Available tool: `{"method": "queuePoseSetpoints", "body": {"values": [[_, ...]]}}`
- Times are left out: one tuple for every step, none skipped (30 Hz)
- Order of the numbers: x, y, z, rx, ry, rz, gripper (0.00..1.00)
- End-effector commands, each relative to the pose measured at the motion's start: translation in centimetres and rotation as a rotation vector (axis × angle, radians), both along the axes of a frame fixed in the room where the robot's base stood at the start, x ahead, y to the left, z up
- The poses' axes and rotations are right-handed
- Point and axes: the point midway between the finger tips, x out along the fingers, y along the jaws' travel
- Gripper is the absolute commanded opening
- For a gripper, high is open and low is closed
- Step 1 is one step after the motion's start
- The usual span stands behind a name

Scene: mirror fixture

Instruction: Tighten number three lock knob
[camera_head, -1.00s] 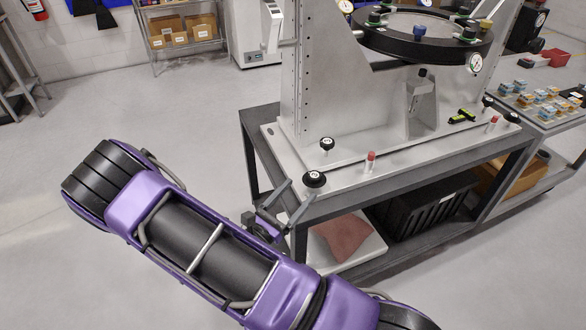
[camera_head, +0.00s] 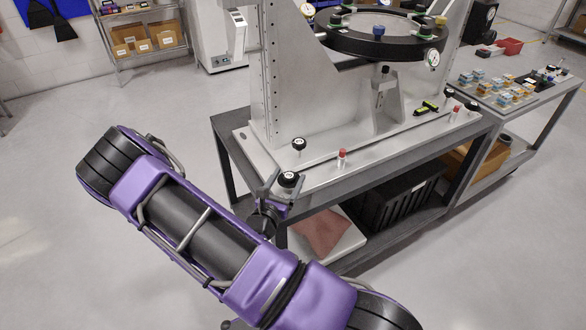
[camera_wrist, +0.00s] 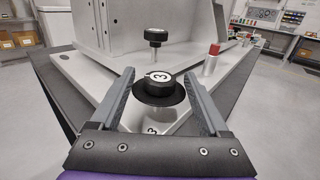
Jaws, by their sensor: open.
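The number three lock knob is a black knob (camera_wrist: 160,83) with a white "3" label on top, at the near corner of the fixture's base plate (camera_wrist: 85,72). In the wrist view it stands between the two fingers of my gripper (camera_wrist: 161,104), with a gap on each side. A "3" is also marked on the plate below it. In the head view the knob (camera_head: 288,179) sits between the fingertips of my gripper (camera_head: 281,186). The fingers are open. Whether they touch the knob's wide lower disc is hard to tell.
A second black knob (camera_head: 299,144) stands behind on a threaded stem. A red-capped pin (camera_head: 342,156) stands to the right. The round mirror ring (camera_head: 375,40) is above. A black crate (camera_head: 395,205) is on the shelf below. The floor at left is clear.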

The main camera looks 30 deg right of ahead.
Motion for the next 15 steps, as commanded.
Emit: {"method": "queuePoseSetpoints", "body": {"values": [[0.6,-0.8,0.0,-0.001,0.0,-0.003,0.79],[0.9,-1.2,0.0,-0.002,-0.001,-0.002,0.79],[1.3,-1.6,0.0,-0.002,-0.001,-0.002,0.79],[1.6,-1.9,0.0,-0.001,0.0,-0.002,0.79],[1.9,-2.1,0.0,-0.001,0.0,-0.001,0.79],[2.2,-2.4,0.0,-0.001,-0.001,-0.001,0.79],[2.3,-2.6,0.0,-0.001,-0.001,-0.001,0.79],[2.5,-2.8,0.0,-0.001,0.0,-0.001,0.79],[2.6,-3.0,0.0,-0.001,0.001,-0.001,0.79],[2.7,-3.1,0.0,-0.001,0.001,0.0,0.79],[2.8,-3.1,0.0,-0.001,0.001,0.0,0.79],[2.9,-3.2,0.0,-0.001,0.001,0.001,0.79],[2.9,-3.2,0.0,-0.001,0.001,0.001,0.79],[2.9,-3.2,0.0,-0.001,0.001,0.001,0.79],[2.9,-3.2,0.0,-0.001,0.001,0.001,0.79]]}}
